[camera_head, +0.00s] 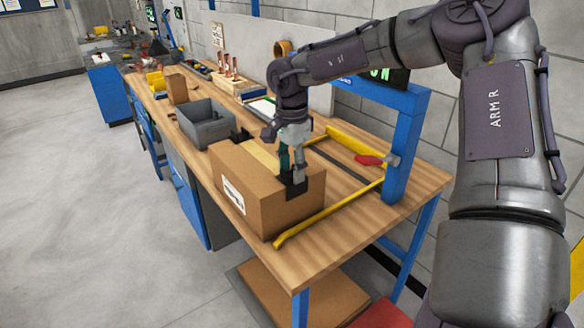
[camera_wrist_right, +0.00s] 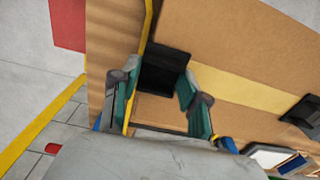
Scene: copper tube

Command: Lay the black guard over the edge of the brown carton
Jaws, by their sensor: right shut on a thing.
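The brown carton (camera_head: 240,195) stands on the wooden bench with a pale tape strip along its top. The black guard (camera_head: 296,190) is at the carton's near right top edge, with part of it in front of the side face; I cannot tell whether it rests on the edge. My right gripper (camera_head: 292,176) comes down from above and is shut on this guard. In the right wrist view the guard (camera_wrist_right: 162,70) sits between the two green-padded fingers (camera_wrist_right: 157,88). A second black piece (camera_head: 240,137) is at the carton's far edge. My left gripper is out of view.
Yellow rails (camera_head: 325,213) lie on the bench beside the carton. A blue frame (camera_head: 405,140) with a red handle (camera_head: 370,160) stands at right. A grey bin (camera_head: 205,125) is behind the carton. A wooden rack with copper tubes (camera_head: 228,70) stands farther back.

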